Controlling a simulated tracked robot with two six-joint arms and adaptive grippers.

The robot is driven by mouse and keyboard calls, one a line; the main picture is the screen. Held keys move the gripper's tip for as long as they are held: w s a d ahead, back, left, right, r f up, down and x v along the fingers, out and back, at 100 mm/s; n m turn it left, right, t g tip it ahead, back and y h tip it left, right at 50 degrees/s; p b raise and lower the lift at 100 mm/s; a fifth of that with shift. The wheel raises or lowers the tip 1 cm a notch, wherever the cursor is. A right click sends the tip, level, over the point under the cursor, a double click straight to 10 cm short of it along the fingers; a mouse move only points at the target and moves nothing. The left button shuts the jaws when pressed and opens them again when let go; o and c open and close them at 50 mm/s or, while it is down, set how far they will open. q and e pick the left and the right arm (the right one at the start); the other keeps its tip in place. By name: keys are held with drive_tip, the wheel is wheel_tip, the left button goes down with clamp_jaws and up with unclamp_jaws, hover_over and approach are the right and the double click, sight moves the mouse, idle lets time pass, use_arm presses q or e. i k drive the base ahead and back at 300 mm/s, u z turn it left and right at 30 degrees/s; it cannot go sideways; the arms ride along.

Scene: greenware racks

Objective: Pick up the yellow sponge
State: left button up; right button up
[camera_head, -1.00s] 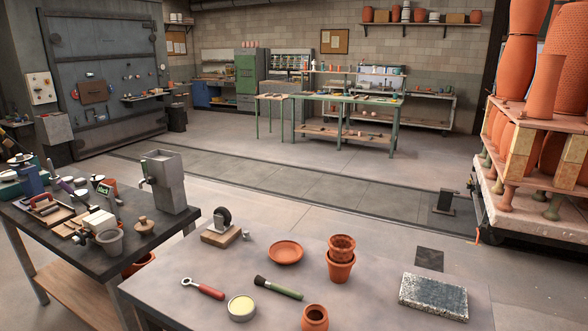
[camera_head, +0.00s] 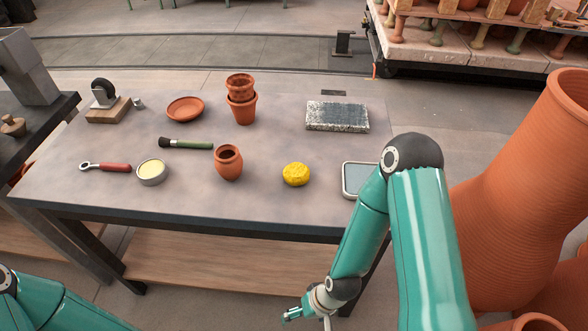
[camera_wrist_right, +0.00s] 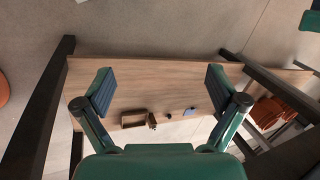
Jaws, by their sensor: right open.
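The yellow sponge (camera_head: 296,174) is a small rounded lump lying on the grey table top (camera_head: 262,205), near its front edge. It stands apart between the round clay jar (camera_head: 228,163) and a pale-rimmed tray (camera_head: 357,180). My right gripper (camera_head: 308,316) hangs in front of the table, below the top and away from the sponge. In the right wrist view its two fingers (camera_wrist_right: 160,90) are spread wide with nothing between them, above the wooden lower shelf (camera_wrist_right: 150,75). The sponge is not seen there. My left arm shows only at the bottom left; its gripper is out of frame.
Large clay vessels (camera_head: 525,190) rise at the right. The table top around the sponge is clear.

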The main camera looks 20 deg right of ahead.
sight(296, 174)
drive_tip(key=z, duration=1.7)
drive_tip(key=i, duration=0.1)
drive_tip(key=u, duration=2.95)
drive_tip(key=k, duration=1.4)
drive_tip(key=z, duration=0.4)
drive_tip(key=i, duration=1)
